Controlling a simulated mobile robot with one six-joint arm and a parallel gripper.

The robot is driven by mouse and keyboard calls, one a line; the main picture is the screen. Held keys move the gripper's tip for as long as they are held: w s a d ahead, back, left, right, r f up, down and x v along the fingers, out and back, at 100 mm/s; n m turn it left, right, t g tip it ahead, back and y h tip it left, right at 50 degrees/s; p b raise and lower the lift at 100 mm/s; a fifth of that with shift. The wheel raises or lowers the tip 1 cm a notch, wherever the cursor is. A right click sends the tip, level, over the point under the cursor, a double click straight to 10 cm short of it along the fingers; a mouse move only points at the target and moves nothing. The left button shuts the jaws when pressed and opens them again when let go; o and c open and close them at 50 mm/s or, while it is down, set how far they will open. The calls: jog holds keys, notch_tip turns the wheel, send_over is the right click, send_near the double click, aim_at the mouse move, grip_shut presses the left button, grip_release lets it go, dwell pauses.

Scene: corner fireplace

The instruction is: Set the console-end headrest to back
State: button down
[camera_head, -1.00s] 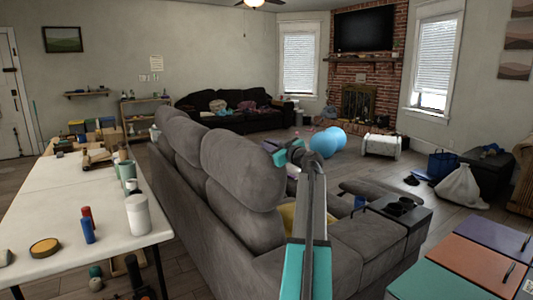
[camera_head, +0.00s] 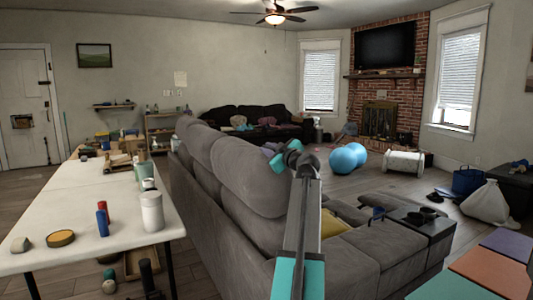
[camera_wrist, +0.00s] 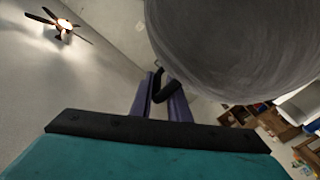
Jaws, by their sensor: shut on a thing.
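The grey couch (camera_head: 330,262) stands with its back towards the table. The console (camera_head: 425,222) with dark cup holders is at its near right end. The nearest headrest (camera_head: 250,178) is the console-end one, a rounded grey cushion that looks raised. My gripper (camera_head: 270,150) is at its upper right edge, with purple fingers partly hidden behind it. In the wrist view, the headrest (camera_wrist: 240,40) fills the top right, and my gripper (camera_wrist: 163,90) has its purple fingers close together beside it. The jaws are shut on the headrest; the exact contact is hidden.
A white table (camera_head: 100,215) with bottles and jars stands left of the couch, with a narrow floor gap between. Blue balls (camera_head: 347,158) and a white bag (camera_head: 490,203) lie beyond. Coloured panels (camera_head: 490,268) are at the near right.

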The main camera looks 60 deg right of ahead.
jog(key=shift+w+a+r, duration=0.1)
jog(key=shift+w+r, duration=0.1)
jog(key=c, duration=1.8)
grip_release()
jog(key=shift+c, duration=0.2)
jog(key=shift+f, duration=0.1)
jog(key=shift+s, duration=0.1)
jog(key=p+v, duration=0.1)
jog(key=v, duration=1.2)
jog(key=shift+s+a, duration=0.15)
jog(key=shift+s, duration=0.15)
jog(key=shift+f, duration=0.1)
